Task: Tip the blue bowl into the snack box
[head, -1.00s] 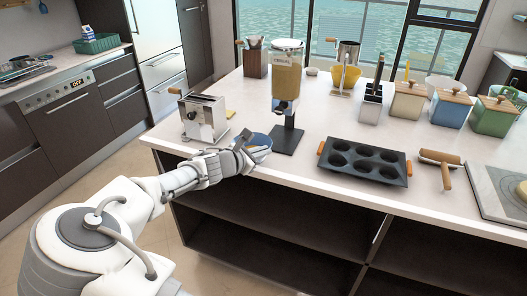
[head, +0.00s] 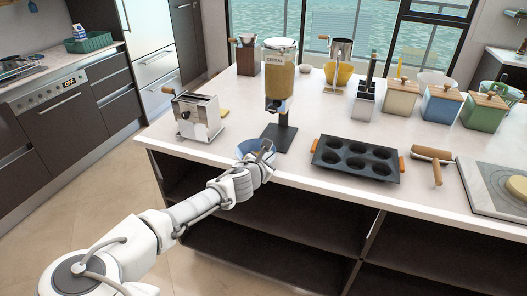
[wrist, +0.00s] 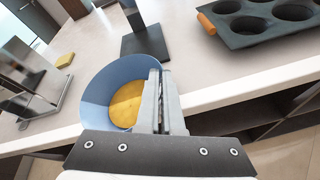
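The blue bowl (head: 252,146) is at the counter's front edge, in front of the cereal dispenser. In the wrist view the blue bowl (wrist: 97,88) holds a yellow-orange filling (wrist: 126,103) and overlaps the counter edge. My gripper (head: 263,162) is at the bowl's near right side. In the wrist view my gripper's fingers (wrist: 158,85) are close together at the bowl's right rim and look closed on it. I cannot tell whether the bowl touches the counter. I cannot pick out a snack box in these frames.
The cereal dispenser (head: 280,85) stands behind the bowl, its base close by. Lidded canisters (head: 440,104) stand farther back. Open floor (head: 110,190) lies left of the counter.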

